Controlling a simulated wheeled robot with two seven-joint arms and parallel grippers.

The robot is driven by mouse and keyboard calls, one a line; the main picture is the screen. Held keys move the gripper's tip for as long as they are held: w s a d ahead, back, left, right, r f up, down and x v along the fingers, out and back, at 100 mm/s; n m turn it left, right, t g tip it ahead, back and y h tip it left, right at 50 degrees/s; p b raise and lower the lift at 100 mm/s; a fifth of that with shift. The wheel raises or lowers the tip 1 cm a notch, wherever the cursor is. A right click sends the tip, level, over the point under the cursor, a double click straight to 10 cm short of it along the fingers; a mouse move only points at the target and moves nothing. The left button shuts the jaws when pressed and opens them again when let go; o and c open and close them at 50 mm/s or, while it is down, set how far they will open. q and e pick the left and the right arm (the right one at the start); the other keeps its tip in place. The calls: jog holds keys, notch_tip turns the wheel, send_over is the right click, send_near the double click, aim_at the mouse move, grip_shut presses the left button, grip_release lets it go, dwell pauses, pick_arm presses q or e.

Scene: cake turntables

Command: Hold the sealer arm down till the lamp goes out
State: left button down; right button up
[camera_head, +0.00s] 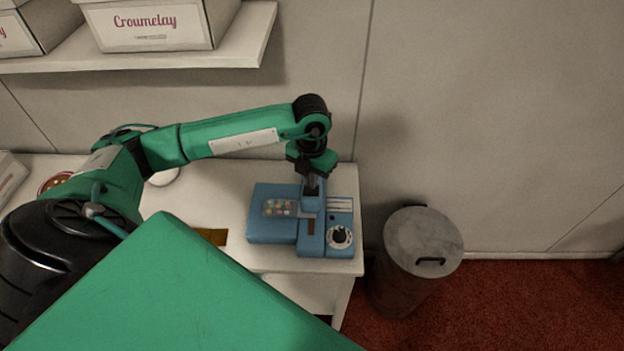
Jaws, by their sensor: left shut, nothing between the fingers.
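The blue sealer (270,232) stands on the white table near its right end. Its arm (312,203) is the narrow blue part running front to back, under my left gripper. My left gripper (312,187) is shut and empty, pointing down at the back part of the sealer arm; it looks to be touching it, but the contact is hard to make out. A small bag with colourful pieces (279,208) lies on the sealer's left part, with its right edge by the arm. A dial with a black knob (340,236) is on the right part. I cannot make out a lit lamp. My right gripper is not in view.
The white table (215,190) ends just right of the sealer. A grey lidded bin (422,240) stands on the red floor beyond. A shelf (190,60) with labelled boxes (150,25) hangs above at the left. A large green part of mine covers the bottom.

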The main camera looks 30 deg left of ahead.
aim_at(311, 193)
pick_arm(q)
jog(key=shift+f, duration=0.1)
dwell(0.3)
jog(key=shift+s+d+f+b, duration=0.2)
jog(key=shift+s+f+b, duration=0.15)
jog(key=shift+f+b, duration=0.4)
jog(key=shift+s+d+f+b, duration=0.2)
jog(key=shift+s+f+b, duration=0.1)
jog(key=shift+f+b, duration=0.4)
jog(key=shift+s+d+f+b, duration=0.15)
jog(key=shift+s+f+b, duration=0.15)
jog(key=shift+f+b, duration=0.5)
jog(key=shift+s+d+f+b, duration=0.15)
jog(key=shift+s+f+b, duration=0.1)
jog(key=shift+f+b, duration=0.55)
jog(key=shift+f, duration=0.15)
jog(key=shift+s+d+f+b, duration=0.15)
jog(key=shift+s+f+b, duration=0.05)
jog(key=shift+f+b, duration=0.65)
jog(key=shift+s+d+f+b, duration=0.1)
jog(key=shift+s+f+b, duration=0.05)
jog(key=shift+f+b, duration=0.6)
jog(key=shift+f, duration=0.15)
